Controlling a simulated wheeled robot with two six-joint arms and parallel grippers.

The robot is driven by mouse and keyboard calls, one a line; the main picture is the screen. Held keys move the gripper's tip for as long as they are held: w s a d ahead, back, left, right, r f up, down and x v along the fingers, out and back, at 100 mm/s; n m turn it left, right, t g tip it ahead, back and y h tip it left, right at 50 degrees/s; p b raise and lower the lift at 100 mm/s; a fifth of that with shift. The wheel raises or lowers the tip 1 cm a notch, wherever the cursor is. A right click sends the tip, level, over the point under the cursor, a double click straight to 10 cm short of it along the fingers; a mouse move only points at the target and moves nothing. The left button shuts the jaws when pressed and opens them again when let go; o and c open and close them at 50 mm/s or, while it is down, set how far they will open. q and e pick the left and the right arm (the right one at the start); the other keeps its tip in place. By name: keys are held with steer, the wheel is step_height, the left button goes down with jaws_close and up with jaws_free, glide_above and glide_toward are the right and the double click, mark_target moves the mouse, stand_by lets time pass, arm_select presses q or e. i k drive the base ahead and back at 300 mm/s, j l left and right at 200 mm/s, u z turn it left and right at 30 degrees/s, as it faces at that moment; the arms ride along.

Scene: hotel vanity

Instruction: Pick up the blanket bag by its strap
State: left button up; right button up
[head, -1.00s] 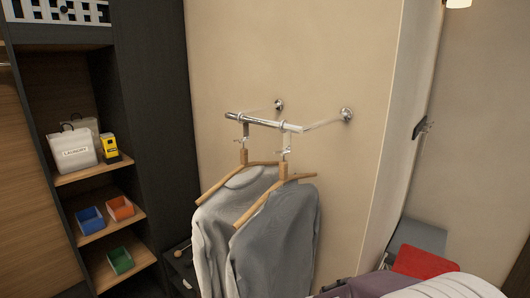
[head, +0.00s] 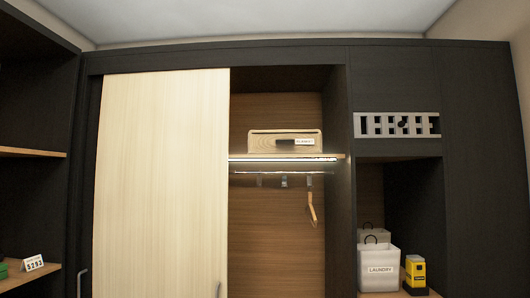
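The blanket bag (head: 270,144), a tan box-shaped bag with a white label reading like "BLANKET", sits on the upper shelf of the open wardrobe bay in the head view. Neither of my grippers is in view.
A lit shelf edge (head: 284,158) and a rail (head: 250,173) with a wooden hanger (head: 312,209) are below the bag. A pale sliding door (head: 160,180) covers the bay's left. A laundry bag (head: 380,268) and a yellow-black box (head: 415,272) stand at lower right.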

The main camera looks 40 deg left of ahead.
mark_target(280, 141)
steer(key=i+j, duration=0.1)
steer(key=j, duration=0.3)
steer(key=i+j, duration=0.1)
steer(key=j, duration=0.3)
steer(key=i+j, duration=0.1)
steer(key=j, duration=0.35)
steer(key=i+j, duration=0.15)
steer(key=j, duration=0.25)
steer(key=i+j, duration=0.1)
steer(key=j, duration=0.3)
steer(key=i+j+u, duration=0.1)
steer(key=j, duration=0.3)
steer(key=i+j, duration=0.1)
steer(key=j, duration=0.3)
steer(key=i+j, duration=0.15)
steer(key=j, duration=0.25)
steer(key=i+l+z, duration=0.5)
steer(key=l+z, duration=0.15)
steer(key=l, duration=0.15)
